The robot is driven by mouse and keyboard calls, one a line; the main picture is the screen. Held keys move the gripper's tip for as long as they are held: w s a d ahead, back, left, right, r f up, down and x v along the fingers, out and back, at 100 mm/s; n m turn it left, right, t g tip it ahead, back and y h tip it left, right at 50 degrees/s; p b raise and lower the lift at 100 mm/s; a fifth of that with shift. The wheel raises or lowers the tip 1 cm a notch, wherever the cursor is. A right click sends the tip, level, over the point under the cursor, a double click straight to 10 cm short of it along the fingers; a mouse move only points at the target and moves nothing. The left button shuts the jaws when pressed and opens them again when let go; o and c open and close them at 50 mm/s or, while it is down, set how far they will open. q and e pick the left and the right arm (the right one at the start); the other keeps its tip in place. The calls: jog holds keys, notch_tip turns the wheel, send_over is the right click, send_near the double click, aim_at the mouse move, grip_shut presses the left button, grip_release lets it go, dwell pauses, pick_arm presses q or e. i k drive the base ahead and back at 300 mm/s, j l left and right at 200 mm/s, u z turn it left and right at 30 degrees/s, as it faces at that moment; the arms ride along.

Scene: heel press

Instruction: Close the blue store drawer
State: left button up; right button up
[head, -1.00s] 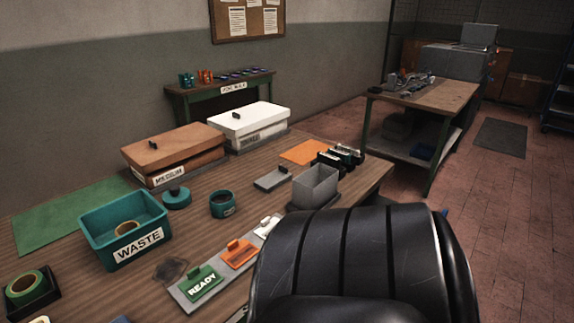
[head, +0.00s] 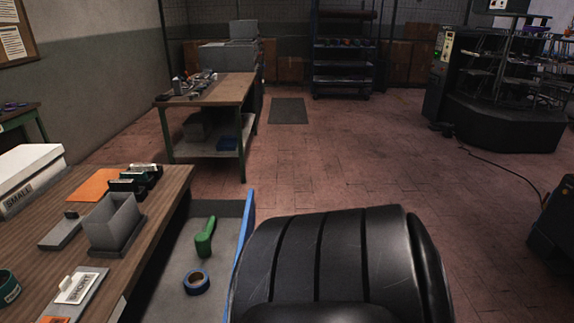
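The blue store drawer (head: 222,244) is pulled out from the right side of the wooden workbench. Its blue front panel (head: 245,232) shows nearly edge-on, and its grey floor is visible. Inside lie a green-handled item (head: 205,238) and a blue tape roll (head: 197,282). The near end of the drawer is cut off by the frame, and a large black part of my own body covers the area to its right. Neither of my grippers is in view.
The workbench (head: 150,190) holds a grey box (head: 112,220), a white case (head: 28,172) and a white labelled tag (head: 77,286). Another bench (head: 235,90) stands beyond. A dark machine (head: 500,115) stands back right.

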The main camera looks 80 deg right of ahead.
aim_at(160, 295)
jog(key=k+z, duration=0.1)
jog(key=z, duration=1.6)
